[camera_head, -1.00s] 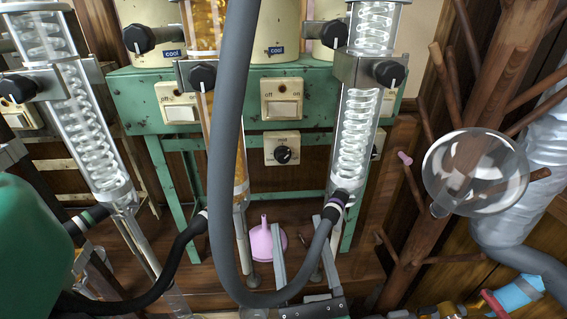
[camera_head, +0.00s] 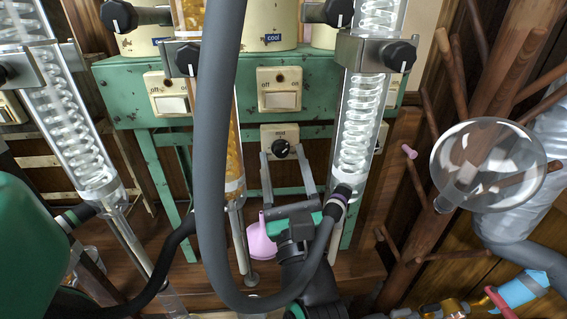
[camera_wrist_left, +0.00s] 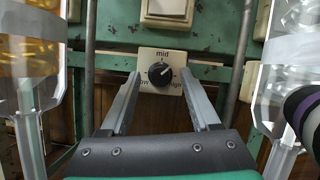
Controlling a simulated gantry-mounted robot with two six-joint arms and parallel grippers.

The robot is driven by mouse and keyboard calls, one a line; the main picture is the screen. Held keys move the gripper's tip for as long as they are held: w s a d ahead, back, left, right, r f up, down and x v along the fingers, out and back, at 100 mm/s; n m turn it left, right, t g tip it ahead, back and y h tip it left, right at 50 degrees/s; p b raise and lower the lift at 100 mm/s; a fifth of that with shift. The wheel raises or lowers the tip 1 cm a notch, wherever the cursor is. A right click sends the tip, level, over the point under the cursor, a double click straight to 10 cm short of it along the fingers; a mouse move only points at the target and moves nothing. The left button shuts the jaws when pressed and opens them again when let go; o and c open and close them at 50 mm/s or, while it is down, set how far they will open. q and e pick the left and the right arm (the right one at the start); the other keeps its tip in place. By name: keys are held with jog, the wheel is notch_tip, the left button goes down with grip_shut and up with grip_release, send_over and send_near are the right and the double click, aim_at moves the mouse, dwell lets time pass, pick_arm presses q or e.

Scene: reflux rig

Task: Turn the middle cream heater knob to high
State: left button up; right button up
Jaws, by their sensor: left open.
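The middle heater knob (camera_head: 281,148) is a black dial on a cream plate marked "mid" at the top. In the left wrist view the knob (camera_wrist_left: 160,74) has "low" at lower left and "high" at lower right. Its white pointer looks turned up, slightly right, close to "mid". My left gripper (camera_head: 285,156) is open, its fingers pointing up at the plate. In the left wrist view, the fingertips (camera_wrist_left: 162,76) lie on either side of the knob, apart from it; exact depth is hard to tell. My right gripper is not in view.
A thick grey hose (camera_head: 211,170) hangs left of the knob. The right glass condenser (camera_head: 360,130) stands close on the right. An on/off switch (camera_head: 280,92) is above. A pink funnel (camera_head: 262,243) stands below, and a round flask (camera_head: 487,165) hangs at the right.

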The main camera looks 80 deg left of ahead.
pick_arm(q)
grip_shut()
dwell(0.3)
jog(key=shift+r+m+t+p, duration=0.25)
jog(key=shift+m+t+p, duration=0.2)
jog(key=shift+p, duration=0.4)
jog(key=m+t+p, duration=0.1)
jog(key=m+p, duration=0.1)
jog(key=p, duration=0.1)
jog(key=m+t+p, duration=0.1)
jog(key=m+p, duration=0.2)
jog(key=m+t+h+p, duration=0.1)
jog(key=m+p, duration=0.1)
jog(key=p, duration=0.1)
jog(key=shift+s+a+r+m+t+p, duration=0.1)
jog(key=shift+s+m+t+p, duration=0.15)
jog(key=shift+m+t+p, duration=0.15)
jog(key=shift+f+m+t+h+p, duration=0.3)
jog(key=shift+m+t+p, duration=0.15)
jog(key=shift+m+p, duration=0.45)
grip_release()
